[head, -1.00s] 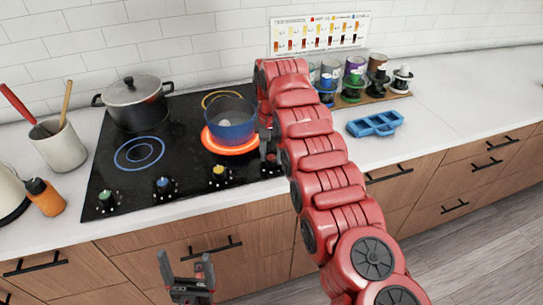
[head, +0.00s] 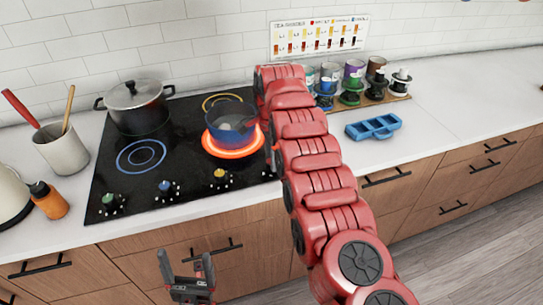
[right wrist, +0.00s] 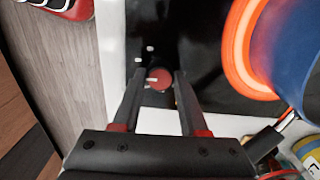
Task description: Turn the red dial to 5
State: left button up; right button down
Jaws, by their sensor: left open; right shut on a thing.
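The red dial (right wrist: 160,79) sits at the front edge of the black cooktop, a white mark on its face. In the right wrist view my right gripper (right wrist: 157,82) has its two fingers on either side of the dial and is shut on it. In the head view my red right arm hides the dial and most of that gripper. The number the dial points to is too small to read. My left gripper (head: 187,265) is open and empty, low in front of the drawers.
Green (head: 112,203), blue (head: 168,190) and yellow (head: 221,178) dials line the cooktop's front. A blue pot (head: 228,132) stands on a glowing red-orange burner (head: 238,152). A lidded pot (head: 138,108) stands back left. A blue tray (head: 374,126) lies on the counter right.

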jog(key=shift+m+p, duration=0.3)
jog(key=shift+m, duration=1.8)
jog(key=shift+c, duration=2.2)
grip_release()
jog(key=shift+r, duration=0.35)
notch_tip(320, 180, up, 2)
jog(key=shift+w+d+r, duration=0.1)
jog(key=shift+r, duration=0.15)
notch_tip(320, 180, up, 14)
jog(key=p, duration=1.4)
